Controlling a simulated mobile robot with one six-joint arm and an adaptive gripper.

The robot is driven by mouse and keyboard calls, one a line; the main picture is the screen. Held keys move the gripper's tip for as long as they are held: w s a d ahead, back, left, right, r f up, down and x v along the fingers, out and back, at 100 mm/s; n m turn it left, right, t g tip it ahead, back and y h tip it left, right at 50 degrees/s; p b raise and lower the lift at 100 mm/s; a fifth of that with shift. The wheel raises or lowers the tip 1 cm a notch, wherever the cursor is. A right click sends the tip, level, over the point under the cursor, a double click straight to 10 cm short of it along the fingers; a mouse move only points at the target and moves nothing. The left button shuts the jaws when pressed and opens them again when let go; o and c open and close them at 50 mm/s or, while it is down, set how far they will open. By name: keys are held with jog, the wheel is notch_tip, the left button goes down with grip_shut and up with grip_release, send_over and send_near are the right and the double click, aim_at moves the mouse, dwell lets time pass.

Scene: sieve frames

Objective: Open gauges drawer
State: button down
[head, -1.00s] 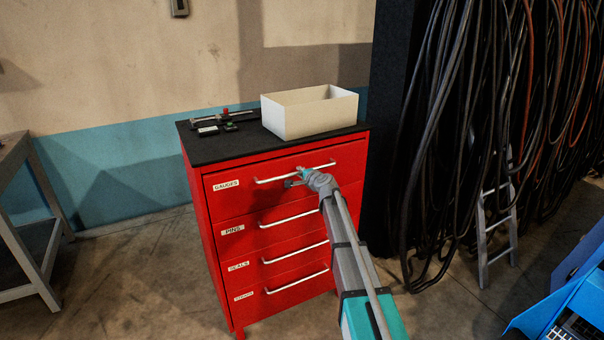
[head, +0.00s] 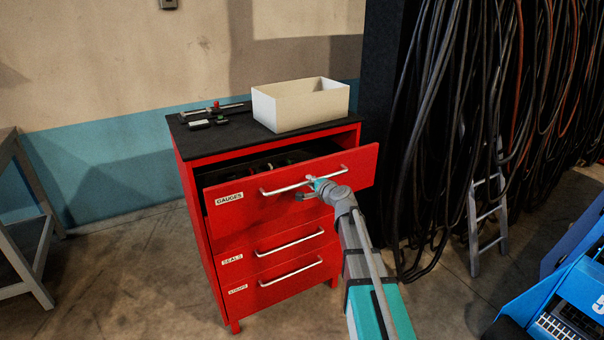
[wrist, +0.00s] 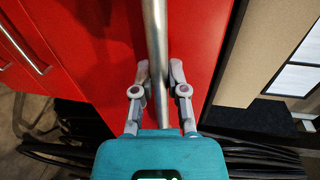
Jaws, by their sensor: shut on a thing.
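The gauges drawer (head: 290,197) is the top drawer of the red cabinet, with a white GAUGES label (head: 229,199) and a bar handle (head: 280,189). It stands pulled out from the cabinet, and several dark items show inside, partly hidden by its front. My gripper (head: 312,186) is shut on the handle near its middle. In the wrist view the two fingers (wrist: 160,85) lie on either side of the metal handle (wrist: 155,35), in front of the red drawer front (wrist: 105,60).
On the black cabinet top (head: 237,138) stand an empty-looking cream box (head: 300,110) and small gauge-like tools (head: 210,117). The SEALS drawer (head: 290,240) and another below are shut. Cables hang at right beside a small ladder (head: 485,215). A blue machine (head: 560,310) stands lower right.

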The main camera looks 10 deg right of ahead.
jog(key=f+v, duration=0.1)
jog(key=v, duration=0.6)
jog(key=shift+s+d+f, duration=0.15)
jog(key=shift+s+f, duration=0.05)
jog(key=shift+s, duration=0.3)
jog(key=c, duration=0.6)
grip_release()
jog(key=shift+c, duration=0.2)
jog(key=shift+s, duration=0.1)
